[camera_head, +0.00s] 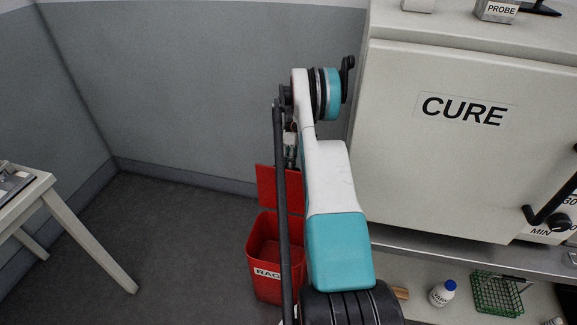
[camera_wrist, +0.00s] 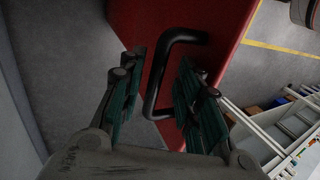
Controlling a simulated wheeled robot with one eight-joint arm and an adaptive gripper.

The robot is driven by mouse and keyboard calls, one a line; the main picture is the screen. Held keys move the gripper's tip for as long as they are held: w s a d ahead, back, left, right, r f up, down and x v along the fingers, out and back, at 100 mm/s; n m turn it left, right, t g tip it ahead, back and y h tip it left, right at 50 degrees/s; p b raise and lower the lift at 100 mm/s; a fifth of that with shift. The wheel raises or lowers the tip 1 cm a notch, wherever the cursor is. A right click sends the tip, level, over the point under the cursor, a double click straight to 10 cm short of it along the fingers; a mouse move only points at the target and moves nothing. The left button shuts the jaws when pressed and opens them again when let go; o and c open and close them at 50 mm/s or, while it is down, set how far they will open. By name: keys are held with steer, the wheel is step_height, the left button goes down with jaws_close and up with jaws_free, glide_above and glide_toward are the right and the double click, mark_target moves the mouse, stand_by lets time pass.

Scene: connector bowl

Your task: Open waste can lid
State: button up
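The red waste can (camera_head: 264,289) stands on the floor beside the cabinet, with a white label that my arm partly covers. Its red lid (camera_head: 267,187) is raised, standing upright at the back of the can, and the can's inside shows. In the wrist view the lid (camera_wrist: 222,28) fills the upper middle, with a black bar handle (camera_wrist: 152,98) on it. My gripper (camera_wrist: 161,78) is open, with a green-padded finger on each side of the handle and gaps visible. In the head view my gripper (camera_head: 291,150) is mostly hidden behind my arm.
A large cream cabinet marked CURE (camera_head: 440,150) stands at the right over a bench. Below are a white bottle (camera_head: 441,294) and a green wire basket (camera_head: 497,293). A white table (camera_head: 85,240) is at the left. The floor between table and can is clear.

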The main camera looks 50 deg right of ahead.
steer(key=v, duration=1.2)
stand_by(0.4)
